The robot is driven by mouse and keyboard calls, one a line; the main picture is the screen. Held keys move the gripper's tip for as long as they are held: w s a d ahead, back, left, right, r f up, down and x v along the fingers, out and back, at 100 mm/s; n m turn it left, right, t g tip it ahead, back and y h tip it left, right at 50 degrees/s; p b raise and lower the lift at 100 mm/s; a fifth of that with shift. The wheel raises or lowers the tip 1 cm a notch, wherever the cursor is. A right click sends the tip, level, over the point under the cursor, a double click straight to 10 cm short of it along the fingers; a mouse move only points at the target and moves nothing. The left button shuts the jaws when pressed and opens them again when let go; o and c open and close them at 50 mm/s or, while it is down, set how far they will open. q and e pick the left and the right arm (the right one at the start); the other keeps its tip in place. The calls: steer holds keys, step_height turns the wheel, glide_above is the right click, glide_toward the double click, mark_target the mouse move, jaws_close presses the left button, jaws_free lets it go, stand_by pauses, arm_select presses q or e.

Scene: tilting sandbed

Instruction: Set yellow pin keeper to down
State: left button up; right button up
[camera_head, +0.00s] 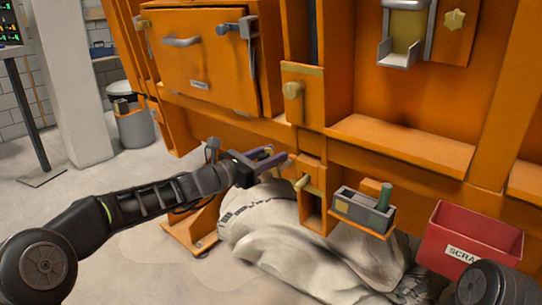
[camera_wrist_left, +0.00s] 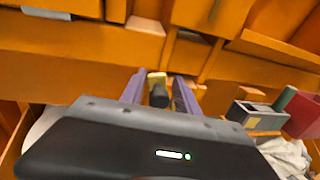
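A small yellow piece (camera_head: 302,183), which looks like the yellow pin keeper, sticks out of the orange frame just below and right of my left gripper (camera_head: 276,160). In the left wrist view, the two purple fingers of the left gripper (camera_wrist_left: 159,90) are spread apart. A dark rounded knob (camera_wrist_left: 159,97) shows between them, with a pale yellow part (camera_wrist_left: 156,78) behind it. I cannot tell whether the fingers touch either one. My right gripper is out of view.
A grey tray (camera_head: 349,208) with a green cylinder (camera_head: 384,197) sits on a ledge to the right. A red scrap bin (camera_head: 470,240) stands further right. Pale sacks (camera_head: 262,225) lie below the gripper. A hinged orange door (camera_head: 198,60) is above left.

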arm_select(q)
jaws_close()
stand_by(1.2)
